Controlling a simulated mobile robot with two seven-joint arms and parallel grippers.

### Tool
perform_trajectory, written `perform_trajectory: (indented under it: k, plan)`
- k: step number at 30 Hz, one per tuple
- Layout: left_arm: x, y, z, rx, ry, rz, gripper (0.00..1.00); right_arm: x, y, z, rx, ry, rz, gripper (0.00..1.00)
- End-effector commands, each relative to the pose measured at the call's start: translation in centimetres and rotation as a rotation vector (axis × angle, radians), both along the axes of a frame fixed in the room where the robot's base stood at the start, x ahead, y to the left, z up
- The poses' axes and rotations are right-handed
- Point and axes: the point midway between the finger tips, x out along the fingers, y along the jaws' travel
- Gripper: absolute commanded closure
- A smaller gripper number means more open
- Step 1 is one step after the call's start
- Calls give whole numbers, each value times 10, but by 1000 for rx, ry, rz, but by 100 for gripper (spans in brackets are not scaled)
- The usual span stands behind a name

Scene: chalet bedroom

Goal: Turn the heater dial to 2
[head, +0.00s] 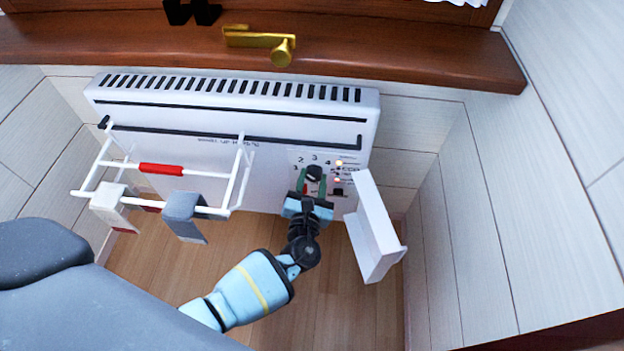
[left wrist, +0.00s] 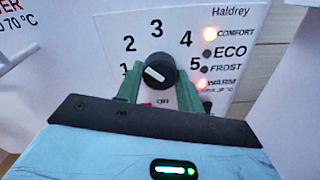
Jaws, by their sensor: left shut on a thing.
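The white heater (head: 230,175) stands against the wall below the window sill. Its black dial (head: 314,172) is at the right end of its front. In the left wrist view the dial (left wrist: 165,64) sits inside an arc of numbers 1 to 5. Its white mark points up and left, between 1 and 2 as far as I can tell. My left gripper (head: 311,183) is shut on the dial, with a green finger on each side in the left wrist view (left wrist: 157,84). My right gripper is not in view.
A white flap (head: 374,230) stands open right of the dial, close to my left gripper. A white drying rack (head: 238,178) with a grey cloth (head: 184,216) hangs on the heater's left. Comfort and Warm lamps glow. A brown sill (head: 400,52) juts above.

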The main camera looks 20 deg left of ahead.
Motion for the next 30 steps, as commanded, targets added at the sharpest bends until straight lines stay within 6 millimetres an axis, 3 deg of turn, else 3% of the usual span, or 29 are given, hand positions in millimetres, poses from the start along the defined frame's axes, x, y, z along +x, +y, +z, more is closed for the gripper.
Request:
perform_trajectory:
  k: [13, 14, 18, 30]
  plan:
    - [-1, 0, -1, 13, 5, -2, 85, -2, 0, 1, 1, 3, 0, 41]
    - [-1, 0, -1, 13, 5, -2, 61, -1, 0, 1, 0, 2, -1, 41]
    - [-1, 0, -1, 12, 5, -1, 43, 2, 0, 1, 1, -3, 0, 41]
    - [-7, -2, 0, 12, 5, -2, 41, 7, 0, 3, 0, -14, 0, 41]
